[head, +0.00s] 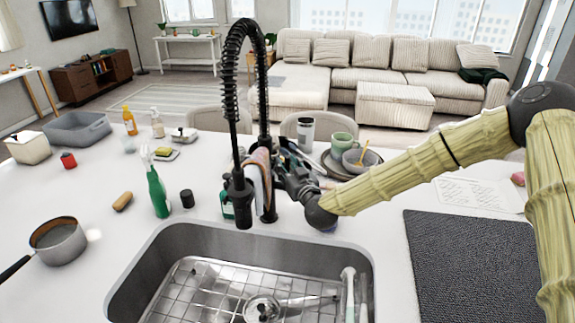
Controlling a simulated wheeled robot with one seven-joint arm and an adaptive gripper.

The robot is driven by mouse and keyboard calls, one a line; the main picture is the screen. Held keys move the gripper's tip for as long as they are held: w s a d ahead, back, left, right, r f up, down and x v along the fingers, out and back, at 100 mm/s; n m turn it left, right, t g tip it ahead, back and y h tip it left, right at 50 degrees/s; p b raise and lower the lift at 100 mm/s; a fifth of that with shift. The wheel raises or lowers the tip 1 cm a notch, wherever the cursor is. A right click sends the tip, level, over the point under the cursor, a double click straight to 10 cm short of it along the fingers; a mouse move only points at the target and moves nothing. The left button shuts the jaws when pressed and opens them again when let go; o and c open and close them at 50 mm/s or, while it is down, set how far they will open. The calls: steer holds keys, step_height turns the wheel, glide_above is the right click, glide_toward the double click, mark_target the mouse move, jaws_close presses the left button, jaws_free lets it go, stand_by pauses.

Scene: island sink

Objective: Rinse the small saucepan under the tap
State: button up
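The small saucepan (58,242) stands upright on the white counter to the left of the sink. Its dark handle points down and left, out of the picture. The black spring-neck tap (249,60) stands behind the sink (135,268), and its spray head (238,200) hangs down by the sink's back edge. I see no water running. My gripper (284,158) is just right of the tap's base, far from the saucepan. It is dark and partly hidden against the tap and the cloth, so I cannot tell its finger opening or any contact.
A striped cloth (259,176) hangs at the tap. A green spray bottle (157,190), a dark cup (187,198) and a brown sponge (122,201) stand between saucepan and tap. A metal rack (205,290) and brush (349,290) lie in the sink. A dark mat (470,265) lies right.

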jaws_close()
steer(key=shift+s+f+b, duration=0.2)
steer(key=shift+f+b, duration=0.1)
steer(key=shift+b, duration=0.65)
steer(key=s+n+t+y+b, duration=0.1)
steer(key=t+b, duration=0.1)
steer(key=b, duration=0.3)
steer(key=shift+s+a+n, duration=0.15)
steer(key=shift+s+n, duration=0.05)
steer(key=shift+n, duration=0.1)
steer(key=shift+r+b, duration=0.15)
steer(key=shift+b, duration=0.15)
